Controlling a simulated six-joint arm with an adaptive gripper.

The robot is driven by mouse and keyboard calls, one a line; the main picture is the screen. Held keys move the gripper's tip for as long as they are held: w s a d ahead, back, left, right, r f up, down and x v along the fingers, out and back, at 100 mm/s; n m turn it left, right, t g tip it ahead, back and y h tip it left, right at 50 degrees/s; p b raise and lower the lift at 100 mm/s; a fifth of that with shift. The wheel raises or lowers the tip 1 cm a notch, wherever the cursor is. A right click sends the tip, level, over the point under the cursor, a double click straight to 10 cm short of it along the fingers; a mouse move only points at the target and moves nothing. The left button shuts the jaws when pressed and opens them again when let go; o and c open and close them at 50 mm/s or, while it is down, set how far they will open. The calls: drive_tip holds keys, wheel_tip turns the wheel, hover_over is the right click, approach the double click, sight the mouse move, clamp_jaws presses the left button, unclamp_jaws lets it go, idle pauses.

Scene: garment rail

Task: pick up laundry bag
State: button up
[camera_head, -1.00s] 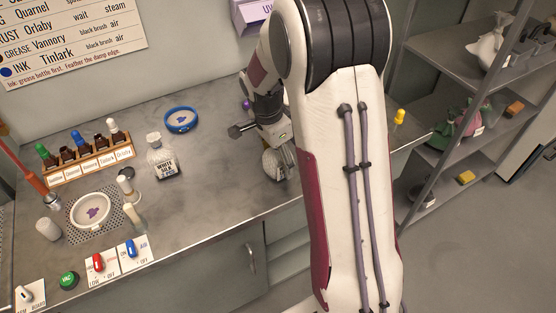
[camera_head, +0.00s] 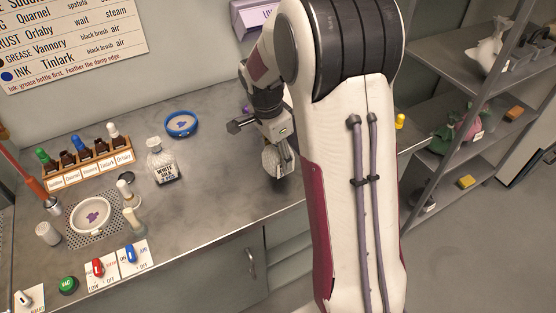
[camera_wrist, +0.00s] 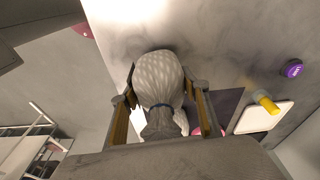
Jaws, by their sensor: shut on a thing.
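The laundry bag (camera_wrist: 163,85) is a pale grey, patterned sack with its neck tied by a dark band. In the wrist view it sits between the two fingers of my gripper (camera_wrist: 166,110), which is shut on it. In the head view my gripper (camera_head: 280,165) is over the right part of the worktop, and part of the bag (camera_head: 272,160) shows at its fingers. My arm hides the area to the right. I cannot tell for sure from the head view how far the bag is above the worktop.
A bottle rack (camera_head: 92,165), white bowl (camera_head: 92,215) and switches (camera_head: 116,262) are farther left. Shelves (camera_head: 470,110) stand at the right.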

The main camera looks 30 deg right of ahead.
drive_tip(key=shift+s+r, duration=0.15)
drive_tip(key=shift+r, duration=0.2)
drive_tip(key=s, duration=1.7)
drive_tip(key=shift+s, duration=0.35)
drive_tip(key=shift+n, duration=0.3)
drive_tip(key=w+a+n, duration=0.4)
drive_tip(key=w+n, duration=0.1)
drive_tip(key=w, duration=0.1)
drive_tip(key=w+a+n+t+y, duration=0.1)
drive_tip(key=w+a+n, duration=0.3)
drive_tip(key=w+n, duration=0.1)
drive_tip(key=w+a+n, duration=0.3)
drive_tip(key=w+n, duration=0.3)
drive_tip(key=w, duration=0.1)
drive_tip(key=shift+w+a+r+t+y, duration=0.1)
drive_tip(key=shift+w+a+t+y, duration=0.2)
drive_tip(key=shift+a+y, duration=0.1)
drive_tip(key=shift+s+a+f, duration=0.1)
drive_tip(key=shift+a+f, duration=0.15)
drive_tip(key=shift+a, duration=0.25)
